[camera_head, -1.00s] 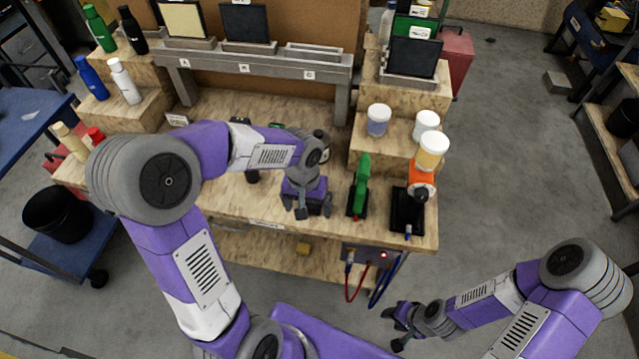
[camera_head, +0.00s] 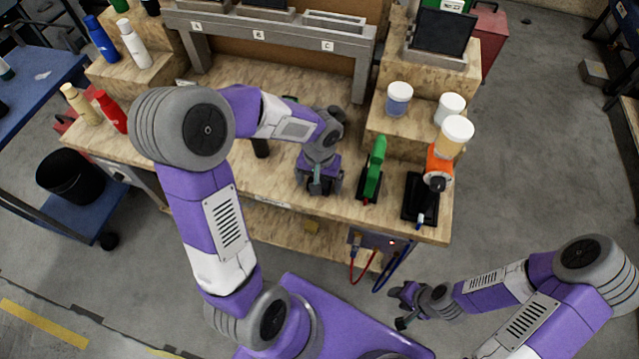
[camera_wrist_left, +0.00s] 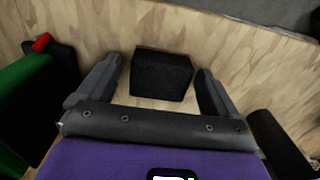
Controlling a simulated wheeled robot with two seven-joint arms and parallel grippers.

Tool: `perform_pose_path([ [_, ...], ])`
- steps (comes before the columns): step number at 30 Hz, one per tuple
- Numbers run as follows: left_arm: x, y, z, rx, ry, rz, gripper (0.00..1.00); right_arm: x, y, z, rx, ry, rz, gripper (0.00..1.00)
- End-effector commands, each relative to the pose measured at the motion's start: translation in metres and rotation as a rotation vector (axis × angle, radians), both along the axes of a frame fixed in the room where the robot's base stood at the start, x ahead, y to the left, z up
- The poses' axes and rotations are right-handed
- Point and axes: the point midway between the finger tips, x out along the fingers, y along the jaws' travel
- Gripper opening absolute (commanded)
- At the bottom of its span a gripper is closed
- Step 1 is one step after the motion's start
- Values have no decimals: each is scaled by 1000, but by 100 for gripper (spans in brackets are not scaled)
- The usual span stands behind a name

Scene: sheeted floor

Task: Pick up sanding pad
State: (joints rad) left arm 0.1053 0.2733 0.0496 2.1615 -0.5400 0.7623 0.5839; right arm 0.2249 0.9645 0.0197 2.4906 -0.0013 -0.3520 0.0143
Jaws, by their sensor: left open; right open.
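A black block with a thin reddish-brown far edge, which looks like the sanding pad (camera_wrist_left: 161,75), lies on the wooden bench top in the left wrist view. My left gripper (camera_head: 318,186) is open, low over the front of the bench. In the left wrist view its two fingers stand either side of the block, with a gap on each side. The block is hidden under the gripper in the head view. My right gripper (camera_head: 399,308) is open and empty, in front of the bench at the lower right.
A green tool (camera_head: 376,165) on a black base stands right of my left gripper. White-lidded jars (camera_head: 398,100) sit on a wooden step. A slotted rack (camera_head: 290,38) crosses the back.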

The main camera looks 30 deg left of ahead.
Motion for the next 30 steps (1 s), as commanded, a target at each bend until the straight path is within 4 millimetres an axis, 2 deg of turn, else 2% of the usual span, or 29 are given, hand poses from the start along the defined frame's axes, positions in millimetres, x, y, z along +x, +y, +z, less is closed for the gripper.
perform_pose_path([
  [1, 0, 0, 1, 0, 0, 0, 94, 0, 0, 0, 0, 0, 0, 43],
  [2, 0, 0, 1, 0, 0, 0, 89, 0, 0, 0, 0, 0, 0, 43],
  [12, 0, 0, 1, 0, 0, 0, 38, 0, 0, 0, 0, 0, 0, 43],
  [20, 0, 0, 4, 0, -2, 0, 38, 0, 0, 2, 0, 0, 0, 43],
  [23, 1, 0, 17, 0, -5, 0, 38, 0, 0, 6, 0, 0, 0, 43],
  [30, 1, 0, 66, 0, -6, -1, 38, 0, 0, 22, 0, 0, 0, 43],
])
